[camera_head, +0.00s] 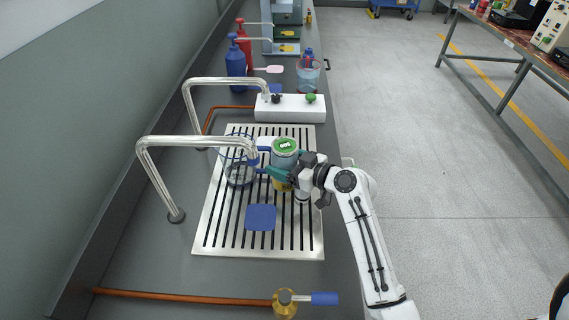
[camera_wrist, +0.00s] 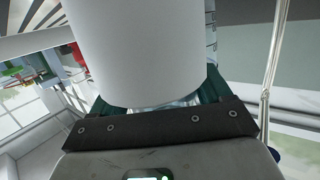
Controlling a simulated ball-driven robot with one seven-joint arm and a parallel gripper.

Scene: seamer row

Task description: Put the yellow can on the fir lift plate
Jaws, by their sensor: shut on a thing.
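The yellow can (camera_head: 278,184) is upright over the slatted metal drain board, with a green-labelled top, a pale grey upper side and yellow low down. My gripper (camera_head: 276,174) comes from the right, and its teal fingers are shut around the can. In the wrist view, a plain pale cylinder (camera_wrist: 140,50) fills the space between the dark green fingers. I cannot tell if the can's base touches the board. I cannot pick out the fir lift plate for certain; a dark green part (camera_head: 285,33) shows on the machine at the far end.
The slatted board (camera_head: 208,238) bears a clear glass vessel (camera_head: 240,175) left of the can and a blue square (camera_head: 260,217) in front. Two bent metal pipes (camera_head: 160,142) arch over from the left. A white box (camera_head: 290,108) with knobs stands behind. Blue and red bottles (camera_head: 235,62) stand further back.

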